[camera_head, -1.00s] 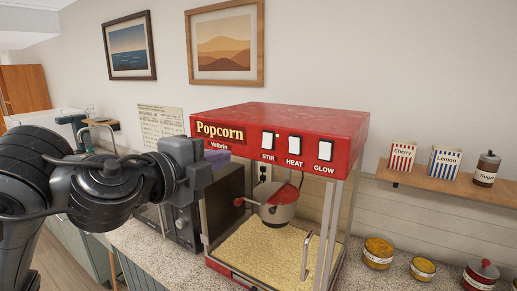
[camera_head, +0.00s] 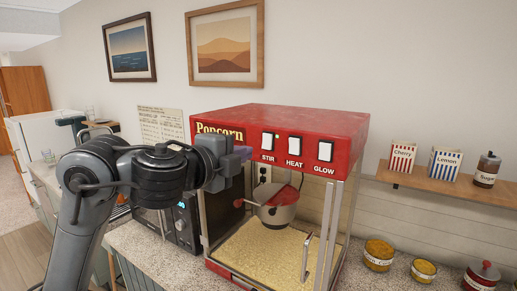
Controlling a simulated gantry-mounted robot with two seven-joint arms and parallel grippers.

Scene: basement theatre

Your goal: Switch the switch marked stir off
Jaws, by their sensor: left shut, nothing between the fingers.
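The red popcorn machine (camera_head: 290,122) stands on the counter. Its front panel carries three white rocker switches: the stir switch (camera_head: 267,141) on the left, the heat switch (camera_head: 295,146) in the middle and the glow switch (camera_head: 325,151) on the right. A small green light shows at the top of the stir switch. My left gripper (camera_head: 245,152) is shut and empty. In the picture it is just left of the stir switch, in front of the panel and covering part of the Popcorn lettering. I cannot tell whether it touches the panel. My right gripper is out of view.
A kettle (camera_head: 277,208) hangs inside the machine over popcorn (camera_head: 265,250). A dark microwave (camera_head: 182,225) stands to its left, partly behind my arm. A shelf (camera_head: 430,187) with cartons is on the right wall. Tins (camera_head: 379,254) stand on the counter at right.

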